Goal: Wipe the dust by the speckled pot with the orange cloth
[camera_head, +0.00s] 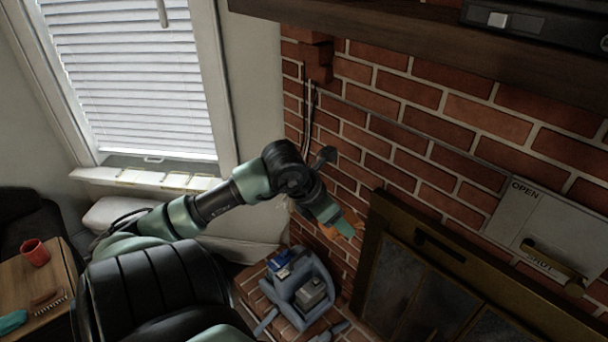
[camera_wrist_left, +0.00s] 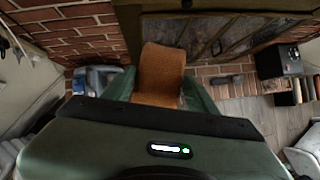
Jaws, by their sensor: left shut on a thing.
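My left gripper (camera_head: 336,220) is shut on the orange cloth (camera_head: 347,228), held up in front of the brick wall, left of the fireplace doors. In the left wrist view the orange cloth (camera_wrist_left: 161,70) sticks out from between the green fingers of the gripper (camera_wrist_left: 158,92). I cannot make out the speckled pot or the dust in either view. My right gripper is not in view.
A blue-grey caddy (camera_head: 318,297) with items in it stands on the brick hearth below the gripper. The fireplace doors (camera_head: 405,285) are right of it. A wooden table (camera_head: 22,290) with a red mug (camera_head: 35,252) is at far left. A mantel (camera_head: 390,50) runs above.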

